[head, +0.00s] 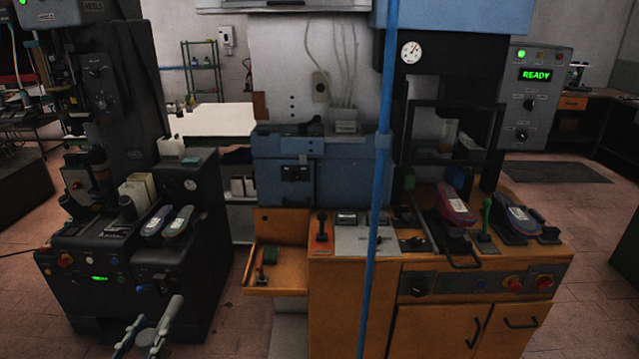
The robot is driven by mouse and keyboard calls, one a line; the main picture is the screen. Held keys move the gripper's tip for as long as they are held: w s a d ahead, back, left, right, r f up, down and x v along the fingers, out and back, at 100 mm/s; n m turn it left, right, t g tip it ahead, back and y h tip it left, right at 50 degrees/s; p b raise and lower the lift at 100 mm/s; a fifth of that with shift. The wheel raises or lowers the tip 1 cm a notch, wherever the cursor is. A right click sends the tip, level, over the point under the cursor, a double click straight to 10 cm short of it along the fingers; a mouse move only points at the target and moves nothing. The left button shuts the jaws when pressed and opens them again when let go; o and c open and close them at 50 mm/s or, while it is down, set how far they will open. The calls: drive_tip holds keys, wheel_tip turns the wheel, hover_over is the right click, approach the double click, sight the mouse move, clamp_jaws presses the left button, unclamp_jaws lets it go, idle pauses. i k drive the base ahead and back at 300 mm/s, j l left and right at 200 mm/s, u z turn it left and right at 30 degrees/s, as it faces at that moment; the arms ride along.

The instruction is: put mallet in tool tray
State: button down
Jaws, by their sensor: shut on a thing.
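My gripper (142,341) is at the bottom left edge of the head view, partly cut off by the frame. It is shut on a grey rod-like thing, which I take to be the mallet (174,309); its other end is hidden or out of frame. The tool tray looks to be the low orange open tray (270,291) on the left side of the orange bench. A small tool with green and reddish parts (263,273) is in it. My gripper is to the left of and below the tray in the picture, apart from it.
A black machine (190,285) with two insoles stands left of the tray. The orange bench (352,292) carries a blue cabinet (283,176), levers and shoe forms. A blue vertical pole (370,265) crosses the view. Tiled floor shows between machine and bench.

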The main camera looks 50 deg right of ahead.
sight(294, 265)
drive_tip(key=i+l+z, duration=0.1)
drive_tip(key=l+z, duration=0.15)
drive_tip(key=z, duration=0.15)
drive_tip(key=i+l+z, duration=0.15)
drive_tip(key=z, duration=0.25)
drive_tip(key=i+l+z, duration=0.15)
drive_tip(key=z, duration=0.25)
drive_tip(key=i+l+z, duration=0.1)
drive_tip(key=i+z, duration=0.15)
drive_tip(key=z, duration=0.15)
drive_tip(key=i+l+z, duration=0.45)
drive_tip(key=l, duration=0.2)
drive_tip(key=k+j, duration=0.15)
drive_tip(key=j, duration=0.15)
drive_tip(key=k+j, duration=0.15)
drive_tip(key=j, duration=0.15)
drive_tip(key=l+u, duration=0.15)
drive_tip(key=u, duration=0.25)
drive_tip(key=l+u, duration=0.15)
drive_tip(key=u, duration=0.2)
drive_tip(key=k+l+u, duration=0.1)
drive_tip(key=u, duration=0.3)
drive_tip(key=k+l+u, duration=0.1)
drive_tip(key=u, duration=0.25)
